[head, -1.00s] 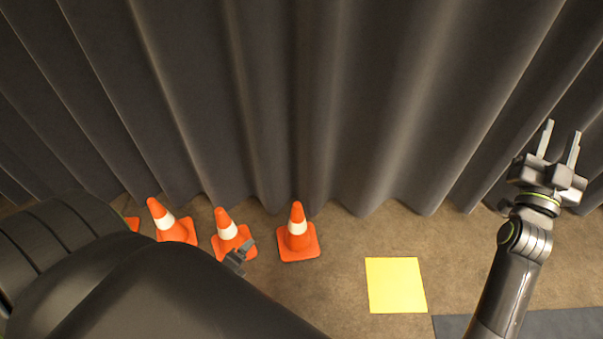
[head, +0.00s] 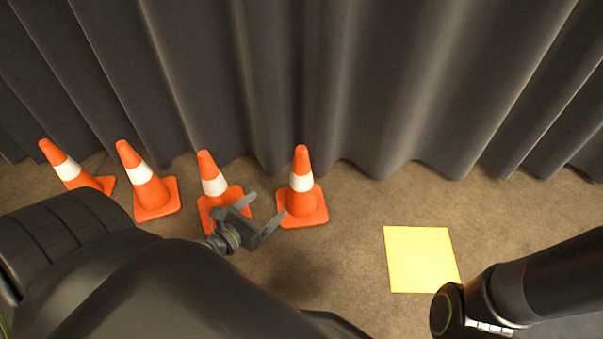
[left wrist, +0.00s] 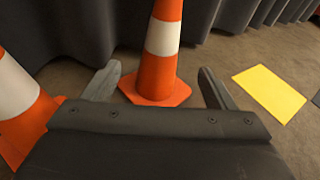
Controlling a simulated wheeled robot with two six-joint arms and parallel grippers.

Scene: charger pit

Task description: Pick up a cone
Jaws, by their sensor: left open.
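Several orange cones with white bands stand upright in a row on the floor in the head view. The rightmost cone (head: 302,207) stands just beyond my left gripper (head: 265,205), which is open, empty and low to the floor. The cone to its left (head: 212,185) is partly hidden behind that gripper. Two more cones (head: 150,193) (head: 70,170) stand further left. In the left wrist view one cone (left wrist: 160,72) shows ahead, between the two open fingers, and another cone (left wrist: 15,95) is cut off at the left edge. My right gripper is outside the views.
A dark pleated curtain (head: 330,80) hangs close behind the cones. A yellow square (head: 422,260) lies flat on the brown carpet to the right of the row. The carpet between the rightmost cone and the square is clear.

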